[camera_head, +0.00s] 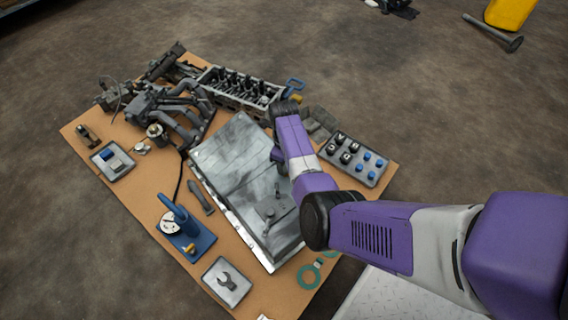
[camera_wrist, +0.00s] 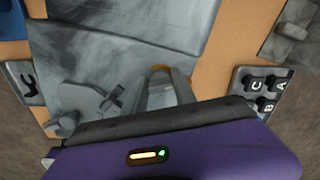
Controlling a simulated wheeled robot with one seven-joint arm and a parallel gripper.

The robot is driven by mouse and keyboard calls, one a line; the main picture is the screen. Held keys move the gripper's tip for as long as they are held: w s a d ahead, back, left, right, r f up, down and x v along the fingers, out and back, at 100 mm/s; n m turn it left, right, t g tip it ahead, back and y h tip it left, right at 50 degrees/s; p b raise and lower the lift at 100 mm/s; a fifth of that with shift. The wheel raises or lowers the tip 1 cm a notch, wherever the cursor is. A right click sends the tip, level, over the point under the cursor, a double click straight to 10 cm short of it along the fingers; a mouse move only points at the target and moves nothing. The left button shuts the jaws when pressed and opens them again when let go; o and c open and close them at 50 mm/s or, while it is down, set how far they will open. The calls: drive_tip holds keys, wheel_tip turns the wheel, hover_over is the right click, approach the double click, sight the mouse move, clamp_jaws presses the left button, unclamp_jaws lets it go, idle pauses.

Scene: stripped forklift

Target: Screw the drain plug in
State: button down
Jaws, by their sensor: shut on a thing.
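The large grey metal pan (camera_head: 228,160) lies on the tan board, and its smooth face fills much of the wrist view (camera_wrist: 110,45). My gripper (camera_head: 279,166) is over the right part of the pan in the head view, partly hidden by my own arm. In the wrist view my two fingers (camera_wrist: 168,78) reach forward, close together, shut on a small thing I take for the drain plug. Only a brownish curved edge (camera_wrist: 160,68) shows at the fingertips. The plug's body and whether it touches the pan are hidden. A flat grey fitting (camera_head: 270,212) lies on the pan beside my gripper.
A tray of lettered black caps and blue caps (camera_head: 355,158) is to the right. A blue-based stand (camera_head: 185,238), a wrench tray (camera_head: 227,282) and green rings (camera_head: 310,275) are at the front. Engine parts (camera_head: 170,105) crowd the back left.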

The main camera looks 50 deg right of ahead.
drive_tip(key=m, duration=0.5)
drive_tip(key=shift+s+f+p, duration=0.1)
drive_tip(key=shift+p, duration=0.2)
drive_tip(key=c, duration=1.2)
unclamp_jaws()
drive_tip(key=shift+o, duration=0.2)
wheel_tip(320, 180, up, 5)
drive_tip(key=p, duration=0.4)
drive_tip(key=shift+f+p, duration=0.1)
drive_tip(key=shift+p, duration=0.2)
drive_tip(key=shift+f, duration=0.1)
